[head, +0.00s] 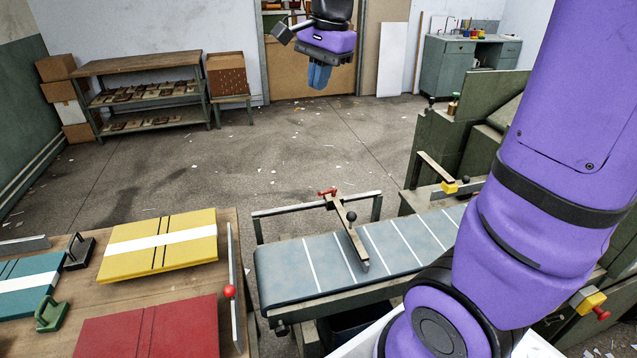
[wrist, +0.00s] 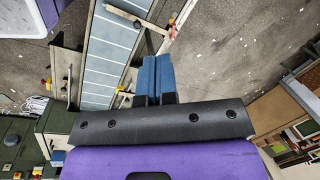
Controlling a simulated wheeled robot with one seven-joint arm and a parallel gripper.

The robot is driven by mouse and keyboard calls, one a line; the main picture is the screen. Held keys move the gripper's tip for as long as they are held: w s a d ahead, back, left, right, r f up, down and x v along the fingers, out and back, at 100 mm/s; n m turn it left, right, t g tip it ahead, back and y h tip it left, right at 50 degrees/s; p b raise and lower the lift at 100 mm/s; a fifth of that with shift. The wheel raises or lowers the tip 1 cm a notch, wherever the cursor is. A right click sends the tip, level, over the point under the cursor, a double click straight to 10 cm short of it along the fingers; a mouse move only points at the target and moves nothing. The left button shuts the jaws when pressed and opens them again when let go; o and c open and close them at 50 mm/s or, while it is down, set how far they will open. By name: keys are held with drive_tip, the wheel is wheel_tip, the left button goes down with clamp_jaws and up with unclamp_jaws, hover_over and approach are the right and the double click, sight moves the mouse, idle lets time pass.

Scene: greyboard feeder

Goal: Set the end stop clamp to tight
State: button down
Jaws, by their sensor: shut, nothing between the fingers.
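The end stop (head: 347,230) is a pale bar lying across the blue-grey belt, with a black knob on it. Its clamp, with a small red handle (head: 327,192), sits at the bar's far end on the rail beyond the belt. The red handle also shows in the wrist view (wrist: 172,22), just beyond the fingertips. The handle's exact setting is too small to tell. My gripper (head: 319,77) has blue fingers, shut and empty, pointing down. It hangs in the air, apart from the clamp; the wrist view shows the fingers (wrist: 156,65) side by side.
The belt (head: 285,272) has white stripes and runs towards green machinery (head: 440,150) at the right. A wooden table (head: 75,310) with yellow, red and teal boards stands at left. A second crossbar with a yellow block (head: 450,187) stands farther right. The floor behind the belt is open.

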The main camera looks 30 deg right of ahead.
drive_tip(key=w+d+f+m+g, duration=0.1)
drive_tip(key=w+d+f+m, duration=0.2)
drive_tip(key=w+f+m, duration=0.3)
drive_tip(key=w+d+f+m+g+h, duration=0.1)
drive_tip(key=w+d+f+m+g, duration=0.1)
drive_tip(key=w+d+f+m, duration=0.2)
drive_tip(key=w+d+f+m+g, duration=0.2)
drive_tip(key=w+d+f+m, duration=0.1)
drive_tip(key=w+f+m, duration=0.7)
drive_tip(key=w+f, duration=0.4)
drive_tip(key=f, duration=0.5)
drive_tip(key=shift+w+d+f+h, duration=0.3)
drive_tip(key=shift+w+h, duration=0.1)
drive_tip(key=s+f, duration=0.2)
drive_tip(key=f, duration=0.1)
drive_tip(key=s+f, duration=0.2)
drive_tip(key=f, duration=0.1)
drive_tip(key=s+d+f, duration=0.1)
drive_tip(key=f, duration=0.3)
drive_tip(key=shift+s, duration=0.4)
drive_tip(key=shift+s+f, duration=0.1)
drive_tip(key=shift+s, duration=0.4)
